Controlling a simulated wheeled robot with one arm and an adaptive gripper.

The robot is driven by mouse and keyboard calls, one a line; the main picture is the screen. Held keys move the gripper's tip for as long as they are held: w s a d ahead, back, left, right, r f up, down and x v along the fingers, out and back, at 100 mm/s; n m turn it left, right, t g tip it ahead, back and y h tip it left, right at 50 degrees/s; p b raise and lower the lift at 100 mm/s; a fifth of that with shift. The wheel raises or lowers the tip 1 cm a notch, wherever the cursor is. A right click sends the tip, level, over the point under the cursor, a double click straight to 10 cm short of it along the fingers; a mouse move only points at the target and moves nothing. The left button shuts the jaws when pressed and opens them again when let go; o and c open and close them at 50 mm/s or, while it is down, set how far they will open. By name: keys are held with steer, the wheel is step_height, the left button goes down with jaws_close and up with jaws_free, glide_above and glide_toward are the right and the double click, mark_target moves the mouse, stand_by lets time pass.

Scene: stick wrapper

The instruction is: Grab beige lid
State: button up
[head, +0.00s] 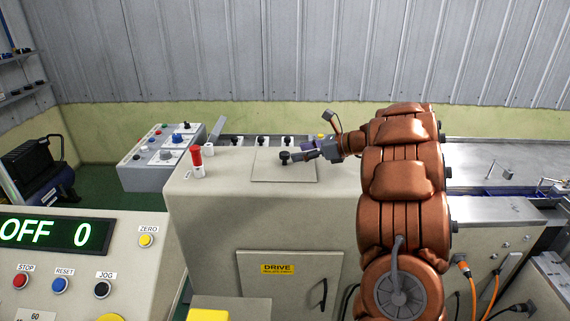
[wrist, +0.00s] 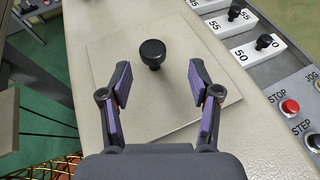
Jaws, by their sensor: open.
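The beige lid (wrist: 122,50) is a flat square plate with a round black knob (wrist: 153,53) standing up from it. It lies on top of the beige machine cabinet, and the lid also shows in the head view (head: 265,172). My gripper (wrist: 154,85) is open above the lid, with its purple-padded fingers on either side of the space just short of the knob in the wrist view. The fingers do not appear to touch the knob. In the head view my gripper (head: 297,156) comes in from the right and its tip overlaps the knob.
A red-handled control (head: 197,160) stands on the cabinet left of the lid. A grey control box (head: 160,160) is farther left. In the wrist view, numbered white blocks with black knobs (wrist: 252,48) and STOP and STEP buttons (wrist: 291,107) lie to the right.

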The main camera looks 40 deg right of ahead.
mark_target(284, 153)
steer(key=shift+a+p+x, duration=0.15)
steer(key=shift+p+x, duration=0.2)
steer(key=shift+x, duration=0.45)
steer(key=shift+a+p+x, duration=0.2)
steer(key=shift+p+x, duration=0.15)
steer(key=shift+x, duration=0.45)
steer(key=shift+p+x, duration=0.35)
steer(key=shift+x, duration=0.85)
steer(key=shift+a, duration=0.1)
jaws_close()
